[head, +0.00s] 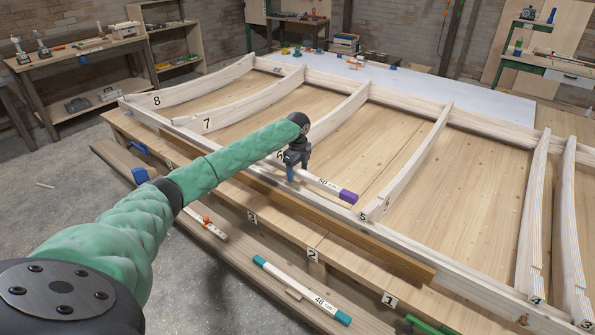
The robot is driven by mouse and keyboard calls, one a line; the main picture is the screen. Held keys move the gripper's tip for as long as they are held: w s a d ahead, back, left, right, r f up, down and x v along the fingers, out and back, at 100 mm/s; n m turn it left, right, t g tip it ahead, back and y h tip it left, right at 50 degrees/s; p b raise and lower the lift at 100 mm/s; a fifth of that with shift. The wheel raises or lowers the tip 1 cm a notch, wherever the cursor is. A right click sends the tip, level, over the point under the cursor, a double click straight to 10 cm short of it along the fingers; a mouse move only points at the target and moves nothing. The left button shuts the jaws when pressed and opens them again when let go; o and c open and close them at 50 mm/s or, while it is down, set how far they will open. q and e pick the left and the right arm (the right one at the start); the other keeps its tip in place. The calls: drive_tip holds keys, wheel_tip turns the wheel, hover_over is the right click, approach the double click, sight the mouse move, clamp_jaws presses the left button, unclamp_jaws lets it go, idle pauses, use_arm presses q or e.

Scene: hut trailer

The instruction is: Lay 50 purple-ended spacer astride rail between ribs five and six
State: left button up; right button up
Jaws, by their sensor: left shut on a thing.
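The 50 spacer (326,183) is a pale bar marked "50 cm" with a purple end (348,196) toward rib five. My left gripper (293,172) is shut on its left part, which the gripper hides. The spacer is at the pale front rail (240,168), running roughly along it between the ribs. I cannot tell whether it touches the rail. Rib five (410,160) is just right of the purple end. Rib six (335,118) is behind the gripper, its label partly covered. My right gripper is not in view.
A teal-ended 40 cm spacer (303,291) lies on the lower front ledge. Further ribs stand at left, rib seven (245,105) and rib eight (195,90), and at right, rib four (531,220). A blue clamp (140,175) is at the frame's left front.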

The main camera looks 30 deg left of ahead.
sight(297, 188)
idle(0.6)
use_arm(q)
drive_tip(key=shift+f, duration=0.35)
drive_tip(key=shift+f, duration=0.4)
drive_tip(key=shift+f+b, duration=0.3)
drive_tip(key=shift+f, duration=0.15)
drive_tip(key=shift+f, duration=0.2)
drive_tip(key=shift+f, duration=0.4)
drive_tip(key=shift+f+b, duration=0.3)
drive_tip(key=shift+f, duration=0.95)
idle(0.9)
